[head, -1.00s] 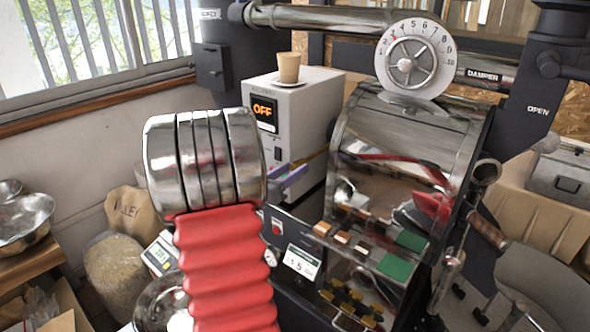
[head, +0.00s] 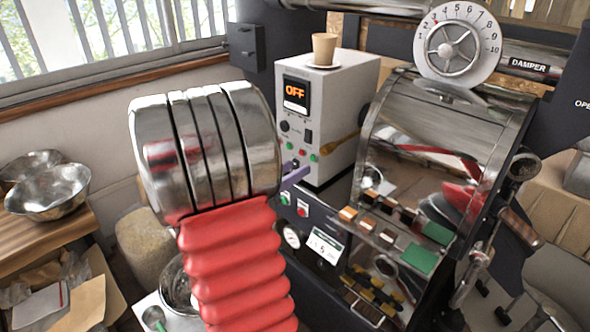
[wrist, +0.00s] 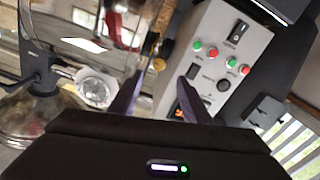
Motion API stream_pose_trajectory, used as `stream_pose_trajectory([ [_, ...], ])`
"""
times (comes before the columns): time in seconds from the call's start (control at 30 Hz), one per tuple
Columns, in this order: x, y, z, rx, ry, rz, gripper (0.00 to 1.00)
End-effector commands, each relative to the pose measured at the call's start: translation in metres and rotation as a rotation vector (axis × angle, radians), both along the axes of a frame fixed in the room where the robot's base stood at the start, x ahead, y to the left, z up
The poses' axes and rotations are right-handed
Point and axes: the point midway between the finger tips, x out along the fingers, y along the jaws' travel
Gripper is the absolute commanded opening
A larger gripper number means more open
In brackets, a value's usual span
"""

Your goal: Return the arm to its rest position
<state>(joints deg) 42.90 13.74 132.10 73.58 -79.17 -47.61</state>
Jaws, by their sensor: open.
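My arm, with its polished metal joint and red ribbed sleeve, fills the left middle of the head view. My gripper (head: 295,177) shows only as a small purple fingertip beside that joint, in front of the white control box (head: 335,105); the rest is hidden. In the wrist view my gripper (wrist: 158,98) has two dark purple fingers standing apart with nothing held between them. The control box (wrist: 222,60) with its green and red buttons lies beyond the fingers, to the right.
The roaster drum (head: 440,150) and the damper dial (head: 452,42) stand right of the box. A paper cup (head: 324,48) sits on the box. Metal bowls (head: 52,188) rest on a wooden bench at left. A sack (head: 146,245) stands behind my arm.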

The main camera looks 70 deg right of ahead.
Motion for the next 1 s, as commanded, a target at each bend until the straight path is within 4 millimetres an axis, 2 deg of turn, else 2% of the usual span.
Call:
stream_pose_trajectory([
  [0.67, 0.0, -0.001, 0.0, -0.004, -0.012, 0.001, 0.44],
  [0.73, 0.003, -0.002, -0.006, 0.007, -0.039, 0.013, 0.44],
  [0.87, 0.02, -0.007, -0.023, 0.056, -0.109, 0.08, 0.44],
  [1.0, 0.053, -0.011, -0.051, 0.149, -0.196, 0.207, 0.44],
])
